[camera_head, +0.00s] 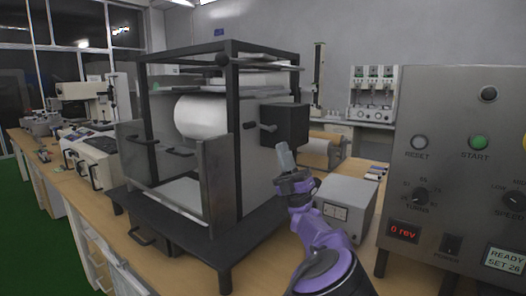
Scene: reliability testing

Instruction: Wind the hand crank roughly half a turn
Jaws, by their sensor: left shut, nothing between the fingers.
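A dark hand crank (262,127) with a short rod handle sticks out in front of the black box (287,124) on the right side of a framed machine with a white drum (202,116).
A grey control panel (447,150) stands at the right; its red display (404,231) reads 0 rev. A small grey box (345,198) sits on the wooden bench behind my arm. The machine's black frame posts (233,140) stand left of the crank.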

